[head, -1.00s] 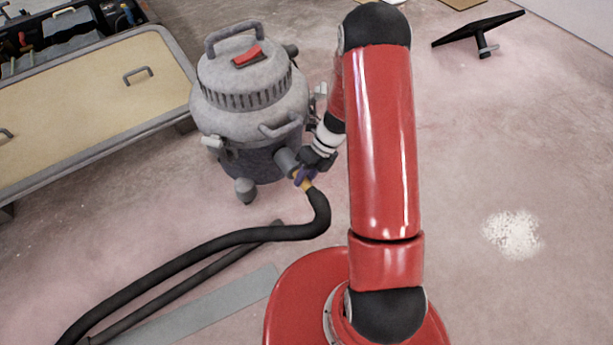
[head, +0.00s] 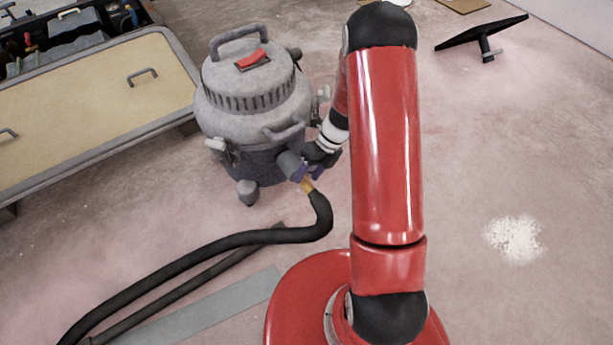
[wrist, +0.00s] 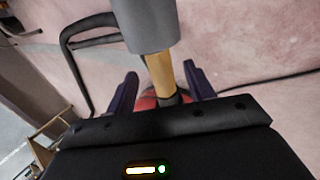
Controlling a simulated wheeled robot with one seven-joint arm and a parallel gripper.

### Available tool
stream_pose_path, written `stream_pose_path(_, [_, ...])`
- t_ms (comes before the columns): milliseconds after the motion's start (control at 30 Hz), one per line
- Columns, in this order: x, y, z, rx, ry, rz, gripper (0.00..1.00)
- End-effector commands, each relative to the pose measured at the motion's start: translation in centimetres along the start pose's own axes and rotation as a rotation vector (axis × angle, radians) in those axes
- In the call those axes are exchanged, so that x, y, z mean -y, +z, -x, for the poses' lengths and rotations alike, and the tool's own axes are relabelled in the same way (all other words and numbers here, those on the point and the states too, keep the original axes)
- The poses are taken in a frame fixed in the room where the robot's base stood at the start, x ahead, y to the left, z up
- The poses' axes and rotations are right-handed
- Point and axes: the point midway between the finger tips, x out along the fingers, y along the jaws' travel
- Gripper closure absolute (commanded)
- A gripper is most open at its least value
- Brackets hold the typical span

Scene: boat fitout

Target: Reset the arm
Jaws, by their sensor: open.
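My gripper (head: 309,174) is low at the front right of the grey shop vacuum (head: 252,105), beside its hose port. In the wrist view its two dark purple fingers (wrist: 160,88) stand apart. The tan hose cuff (wrist: 161,72) lies between them, with gaps showing on both sides. The cuff joins the grey port (wrist: 147,22) at one end and the black hose (head: 240,237) at the other. My red arm hides part of the floor to the right of the vacuum.
A wood-topped grey cabinet (head: 90,92) with handles stands at the left. A dark floor nozzle (head: 485,35) lies at the upper right. A white powder patch (head: 514,239) is on the floor at the right. A flat grey strip (head: 205,308) lies near my base.

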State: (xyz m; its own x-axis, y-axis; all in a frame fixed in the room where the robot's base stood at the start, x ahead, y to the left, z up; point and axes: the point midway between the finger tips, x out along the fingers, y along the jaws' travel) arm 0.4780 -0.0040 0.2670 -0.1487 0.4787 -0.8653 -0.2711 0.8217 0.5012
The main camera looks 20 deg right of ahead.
Motion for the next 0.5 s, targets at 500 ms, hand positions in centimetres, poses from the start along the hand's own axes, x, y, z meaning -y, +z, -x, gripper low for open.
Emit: stream_pose_path(500, [-0.1,0.1,5.8,0.000,-0.001,0.001,0.47])
